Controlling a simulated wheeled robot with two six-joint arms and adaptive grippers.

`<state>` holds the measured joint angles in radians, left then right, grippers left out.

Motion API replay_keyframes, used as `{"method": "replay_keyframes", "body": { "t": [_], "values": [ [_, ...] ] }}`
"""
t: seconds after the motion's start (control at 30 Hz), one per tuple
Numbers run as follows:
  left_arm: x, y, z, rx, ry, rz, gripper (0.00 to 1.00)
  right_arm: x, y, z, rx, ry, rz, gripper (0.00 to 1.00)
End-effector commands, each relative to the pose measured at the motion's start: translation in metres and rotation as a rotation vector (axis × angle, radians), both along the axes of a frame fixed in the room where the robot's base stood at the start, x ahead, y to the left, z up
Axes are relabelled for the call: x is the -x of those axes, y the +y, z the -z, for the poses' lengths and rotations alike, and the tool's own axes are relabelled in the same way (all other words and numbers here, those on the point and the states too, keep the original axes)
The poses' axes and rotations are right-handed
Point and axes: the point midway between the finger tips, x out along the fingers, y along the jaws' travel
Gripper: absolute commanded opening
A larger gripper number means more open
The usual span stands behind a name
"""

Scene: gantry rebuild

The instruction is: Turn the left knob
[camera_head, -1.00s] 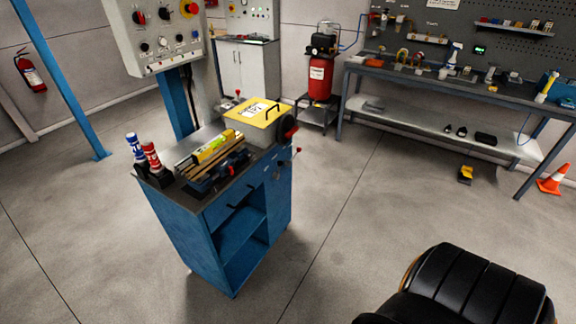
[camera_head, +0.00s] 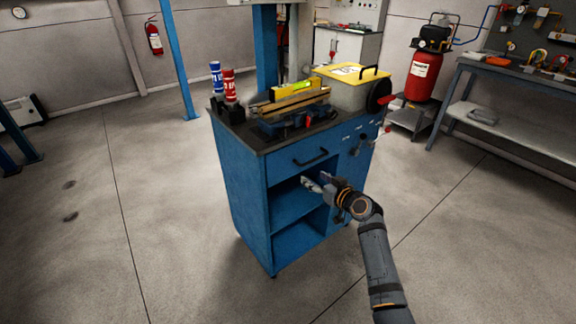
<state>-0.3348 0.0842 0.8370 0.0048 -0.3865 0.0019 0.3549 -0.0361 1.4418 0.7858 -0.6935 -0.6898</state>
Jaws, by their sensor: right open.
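The blue cabinet (camera_head: 238,185) stands in the middle. Its right front section carries small white labels and a few small dark knobs (camera_head: 365,139), with a red-tipped one (camera_head: 387,130) at the right. They are too small to tell which is the left knob or how it is turned. My right gripper (camera_head: 316,182) is open and empty in front of the cabinet's open shelf, below and left of these knobs. Whether it touches the cabinet cannot be told. My left gripper is out of view.
On the cabinet top are a blue can (camera_head: 216,76), a red can (camera_head: 230,86), a yellow level (camera_head: 293,90) and a box with a yellow lid (camera_head: 349,93). A red compressor tank (camera_head: 424,76) and a workbench (camera_head: 510,115) stand at the right. Floor around the cabinet is clear.

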Motion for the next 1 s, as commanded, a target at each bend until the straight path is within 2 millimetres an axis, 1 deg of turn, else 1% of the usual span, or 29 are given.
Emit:
{"method": "replay_keyframes", "body": {
  "t": [0.03,0.1,0.2,0.27,0.37,0.47,0.57,0.7,0.8,0.9,1.0],
  "values": [
    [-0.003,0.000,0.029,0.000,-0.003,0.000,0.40,-0.006,0.010,-0.024,-0.012,-0.094,-0.040,0.61],
    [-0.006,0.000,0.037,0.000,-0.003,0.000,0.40,-0.005,0.021,-0.068,-0.021,-0.192,-0.089,0.61],
    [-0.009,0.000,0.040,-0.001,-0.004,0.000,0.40,-0.001,0.029,-0.104,-0.027,-0.270,-0.127,0.61],
    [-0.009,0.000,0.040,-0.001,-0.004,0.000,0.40,0.000,0.031,-0.114,-0.027,-0.288,-0.137,0.61],
    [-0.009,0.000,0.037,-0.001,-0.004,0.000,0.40,0.000,0.032,-0.118,-0.026,-0.291,-0.139,0.61],
    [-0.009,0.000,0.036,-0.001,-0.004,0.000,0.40,-0.007,0.036,-0.117,-0.028,-0.289,-0.137,0.61],
    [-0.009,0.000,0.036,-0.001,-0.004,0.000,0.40,-0.021,0.047,-0.118,-0.030,-0.288,-0.139,0.61],
    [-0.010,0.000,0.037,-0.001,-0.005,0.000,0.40,-0.048,0.066,-0.116,-0.029,-0.286,-0.138,0.61],
    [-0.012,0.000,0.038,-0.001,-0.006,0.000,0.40,-0.063,0.077,-0.116,-0.028,-0.286,-0.137,0.61],
    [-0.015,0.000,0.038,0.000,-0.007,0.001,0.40,-0.074,0.084,-0.115,-0.027,-0.287,-0.137,0.61],
    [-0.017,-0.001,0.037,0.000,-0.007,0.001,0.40,-0.081,0.089,-0.115,-0.027,-0.287,-0.137,0.61]
  ]
}}
